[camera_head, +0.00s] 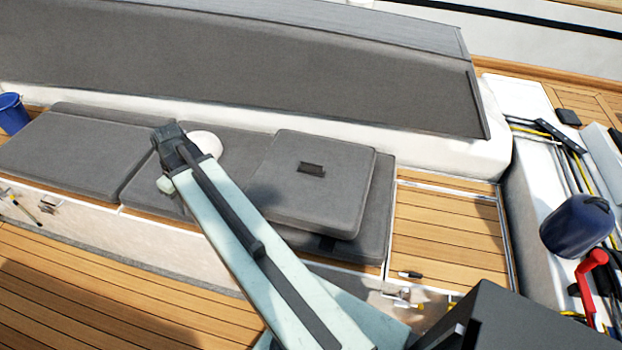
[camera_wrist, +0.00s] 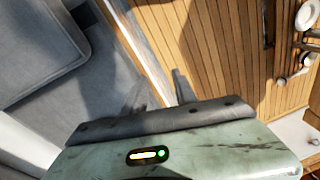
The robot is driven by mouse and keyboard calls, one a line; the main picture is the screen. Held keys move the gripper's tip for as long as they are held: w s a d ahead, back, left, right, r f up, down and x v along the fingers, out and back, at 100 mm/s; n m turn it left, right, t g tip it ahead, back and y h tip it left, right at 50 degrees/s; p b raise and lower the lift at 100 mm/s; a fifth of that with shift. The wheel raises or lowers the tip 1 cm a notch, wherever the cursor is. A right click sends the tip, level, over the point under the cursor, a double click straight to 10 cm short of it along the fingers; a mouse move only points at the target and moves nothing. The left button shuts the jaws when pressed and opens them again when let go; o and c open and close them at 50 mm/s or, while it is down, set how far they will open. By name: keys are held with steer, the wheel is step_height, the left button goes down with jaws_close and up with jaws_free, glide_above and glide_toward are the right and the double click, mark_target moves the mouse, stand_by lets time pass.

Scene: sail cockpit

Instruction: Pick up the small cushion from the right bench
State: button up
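The small cushion (camera_head: 318,178) is a grey square pad with a dark handle on top. It lies flat on the long grey bench cushion (camera_head: 375,215), right of my arm in the head view. My gripper (camera_head: 175,150) is over the bench, left of the small cushion and apart from it.
A white round object (camera_head: 207,143) sits on the bench beside my gripper. Another grey bench cushion (camera_head: 80,150) and a blue bucket (camera_head: 12,113) are at left. A grey backrest (camera_head: 240,70) rises behind. Bare teak (camera_head: 445,225) lies right of the cushions. A blue fender (camera_head: 577,226) is at far right.

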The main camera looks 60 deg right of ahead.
steer(key=s+d+f+t+b, duration=0.1)
steer(key=s+d+f, duration=0.15)
steer(key=d, duration=1.55)
steer(key=n+t+b, duration=0.2)
steer(key=t+b, duration=0.1)
glide_toward(310, 165)
steer(key=shift+w+d+f, duration=0.25)
steer(key=shift+w+f, duration=0.4)
steer(key=shift+f, duration=0.3)
steer(key=b+x, duration=0.6)
steer(key=x, duration=0.1)
steer(key=shift+a+f+b, duration=0.15)
steer(key=shift+f+b, duration=0.2)
steer(key=shift+b, duration=0.05)
steer(key=shift+f+b, duration=0.3)
jaws_close()
